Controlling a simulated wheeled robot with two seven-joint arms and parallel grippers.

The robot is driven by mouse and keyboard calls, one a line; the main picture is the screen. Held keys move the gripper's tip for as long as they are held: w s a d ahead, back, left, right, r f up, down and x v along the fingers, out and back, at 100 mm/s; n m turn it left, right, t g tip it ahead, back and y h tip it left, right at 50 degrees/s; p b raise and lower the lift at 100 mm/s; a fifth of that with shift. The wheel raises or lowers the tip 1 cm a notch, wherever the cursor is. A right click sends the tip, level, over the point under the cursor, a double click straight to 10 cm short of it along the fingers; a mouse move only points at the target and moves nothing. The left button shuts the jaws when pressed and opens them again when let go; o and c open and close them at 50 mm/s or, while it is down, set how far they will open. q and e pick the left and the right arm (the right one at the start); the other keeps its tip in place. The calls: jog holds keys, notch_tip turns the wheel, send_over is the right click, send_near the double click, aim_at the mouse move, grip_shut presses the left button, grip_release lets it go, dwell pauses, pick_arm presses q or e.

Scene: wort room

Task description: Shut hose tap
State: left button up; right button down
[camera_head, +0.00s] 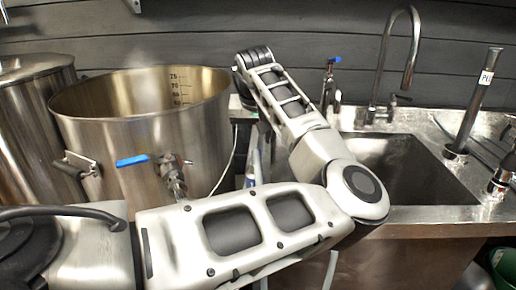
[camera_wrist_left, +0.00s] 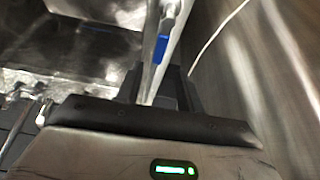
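A pale hose with a blue-levered tap (camera_wrist_left: 161,48) runs up the left wrist view; the lever lies along it. In the head view a slim pale-blue upright piece (camera_head: 254,166), perhaps the same hose, shows between kettle and sink. My left gripper (camera_wrist_left: 160,88) has its dark fingers apart, with the hose passing between them and the blue lever just beyond the tips. I cannot tell whether they touch the hose. In the head view my left arm hides most of this gripper. My right gripper is not in view.
A large steel kettle (camera_head: 145,125) with a blue-handled valve (camera_head: 132,161) stands at left. The sink (camera_head: 415,170) is at right, with a tall faucet (camera_head: 413,50) and a blue-topped tap (camera_head: 331,80) behind it. A white cord (camera_wrist_left: 217,38) hangs beside the hose.

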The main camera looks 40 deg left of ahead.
aim_at(258, 153)
pick_arm(q)
jog(key=x, duration=0.5)
jog(key=shift+w+f, duration=0.15)
jog(key=shift+f, duration=0.05)
grip_shut()
